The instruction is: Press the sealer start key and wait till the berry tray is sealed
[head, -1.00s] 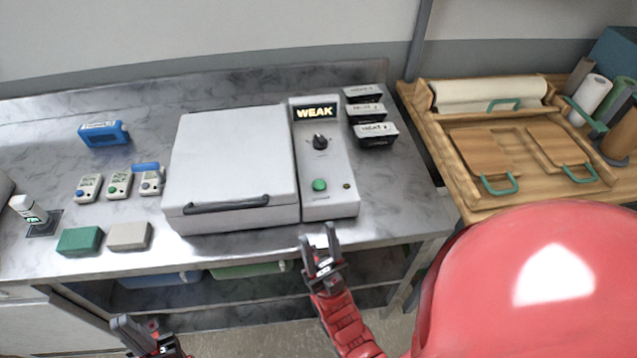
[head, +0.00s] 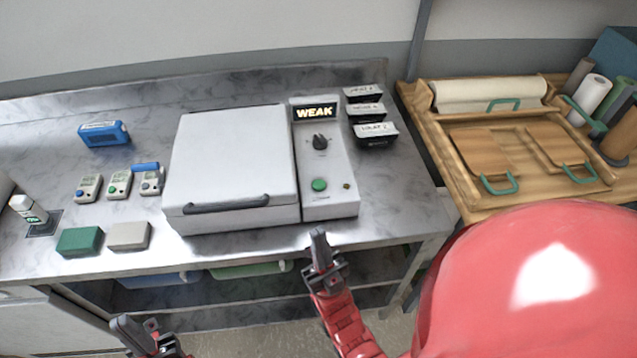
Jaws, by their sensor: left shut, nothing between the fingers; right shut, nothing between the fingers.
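The sealer (head: 235,160) is a white box on the steel bench with its lid down and a dark handle along the front. Its control panel (head: 332,165) on the right has a lit display (head: 314,112) reading "WEAK", a black knob (head: 320,142) and a green start key (head: 319,185). No berry tray is visible; the closed lid hides the inside. My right gripper (head: 318,236) is shut and empty, just in front of the panel's front edge, below the green key in the picture and apart from it. My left gripper (head: 122,322) is shut and empty, low in front of the bench.
Black labelled trays (head: 375,135) stand right of the panel. Small handheld devices (head: 119,184), a green block (head: 80,241), a grey block (head: 129,236), a blue item (head: 104,134) and a white bottle (head: 27,209) lie to the left. A wooden board station (head: 446,190) is at the right.

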